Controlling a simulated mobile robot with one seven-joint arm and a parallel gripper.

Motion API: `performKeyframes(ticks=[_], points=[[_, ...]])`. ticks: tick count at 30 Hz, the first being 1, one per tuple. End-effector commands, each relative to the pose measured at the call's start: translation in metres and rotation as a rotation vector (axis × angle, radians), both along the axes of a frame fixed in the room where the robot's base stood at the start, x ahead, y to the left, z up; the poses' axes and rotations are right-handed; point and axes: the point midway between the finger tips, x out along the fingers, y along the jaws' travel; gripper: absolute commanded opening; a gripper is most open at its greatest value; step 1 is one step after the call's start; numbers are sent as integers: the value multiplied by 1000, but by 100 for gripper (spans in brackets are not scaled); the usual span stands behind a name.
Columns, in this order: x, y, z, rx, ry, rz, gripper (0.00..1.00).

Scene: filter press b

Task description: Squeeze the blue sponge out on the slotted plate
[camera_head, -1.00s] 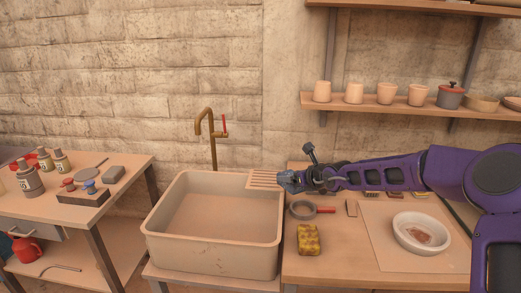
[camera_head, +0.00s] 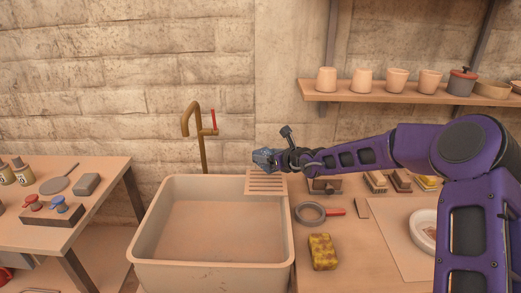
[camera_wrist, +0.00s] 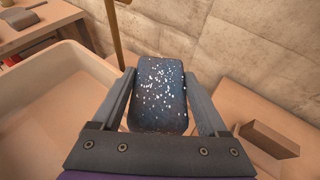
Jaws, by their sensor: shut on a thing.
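The blue sponge (camera_wrist: 160,92) is dark blue with white specks and sits between the two fingers of my gripper (camera_wrist: 162,100) in the wrist view. My gripper is shut on it, with a finger along each side. In the head view the sponge (camera_head: 263,158) shows small at the end of my gripper (camera_head: 270,159). It appears over the back part of the slotted plate (camera_head: 266,184), at the basin's back right corner. The slats below show clear; I cannot tell the gap between sponge and plate. The plate is hidden in the wrist view.
The basin (camera_head: 145,243) stands left of the plate, with a brass tap (camera_head: 203,145) behind it. A yellow sponge (camera_head: 322,251) and a round ring-shaped tool with red handle (camera_head: 311,213) lie on the right table. Brushes (camera_head: 376,181) lie behind. A cup shelf (camera_head: 400,97) hangs above.

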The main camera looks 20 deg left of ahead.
Motion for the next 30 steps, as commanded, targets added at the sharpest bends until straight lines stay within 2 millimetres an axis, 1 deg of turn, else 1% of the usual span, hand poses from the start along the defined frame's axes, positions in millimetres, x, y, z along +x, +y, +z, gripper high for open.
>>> performKeyframes(ticks=[5, 8, 21, 25, 30], points=[[0, 0, -2, 4, -2, 0, 23], [0, 0, -8, 5, -1, -1, 23], [0, 0, -54, 4, -3, -1, 23], [0, -1, -59, 4, -3, -1, 23], [0, 0, -61, 4, -3, -1, 23]])
